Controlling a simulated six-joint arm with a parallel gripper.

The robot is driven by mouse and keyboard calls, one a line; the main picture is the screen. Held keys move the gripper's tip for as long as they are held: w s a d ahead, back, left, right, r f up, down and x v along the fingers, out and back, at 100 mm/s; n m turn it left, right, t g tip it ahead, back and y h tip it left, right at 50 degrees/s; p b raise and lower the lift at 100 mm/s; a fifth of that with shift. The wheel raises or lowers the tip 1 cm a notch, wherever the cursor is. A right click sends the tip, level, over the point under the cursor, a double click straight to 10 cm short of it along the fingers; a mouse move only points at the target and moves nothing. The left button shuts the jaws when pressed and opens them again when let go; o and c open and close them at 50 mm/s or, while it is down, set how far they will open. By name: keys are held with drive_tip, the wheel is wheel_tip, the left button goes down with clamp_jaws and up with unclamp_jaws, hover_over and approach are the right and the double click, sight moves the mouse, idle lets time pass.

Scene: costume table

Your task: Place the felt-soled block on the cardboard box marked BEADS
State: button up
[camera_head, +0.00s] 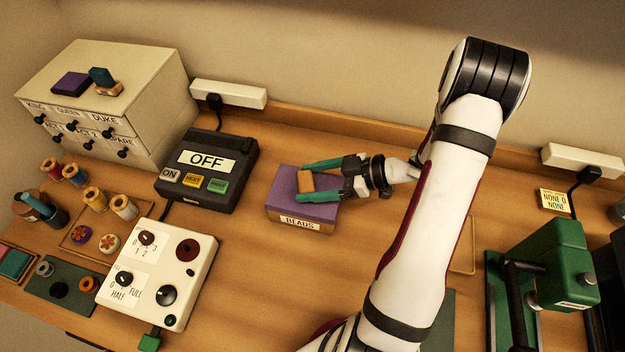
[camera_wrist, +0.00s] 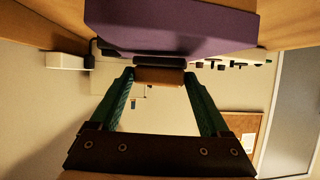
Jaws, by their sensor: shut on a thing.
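The cardboard box marked BEADS (camera_head: 287,213) has a purple top and a white label on its front; it stands mid-table. In the wrist view its purple side (camera_wrist: 190,25) fills the top. The felt-soled block (camera_head: 306,182) is orange-brown and sits between the green fingers of my gripper (camera_head: 300,182), over the box top. In the wrist view the block (camera_wrist: 160,76) is gripped at the fingertips (camera_wrist: 160,74), with a dark layer on its side toward the box. I cannot tell if the block touches the box.
A dark device reading OFF (camera_head: 208,165) stands left of the box. A white control panel (camera_head: 160,275) is at front left. A drawer cabinet (camera_head: 110,95) is at back left. A green press (camera_head: 550,265) is at the right. The table in front of the box is clear.

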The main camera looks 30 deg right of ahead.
drive_tip(key=shift+f, duration=0.3)
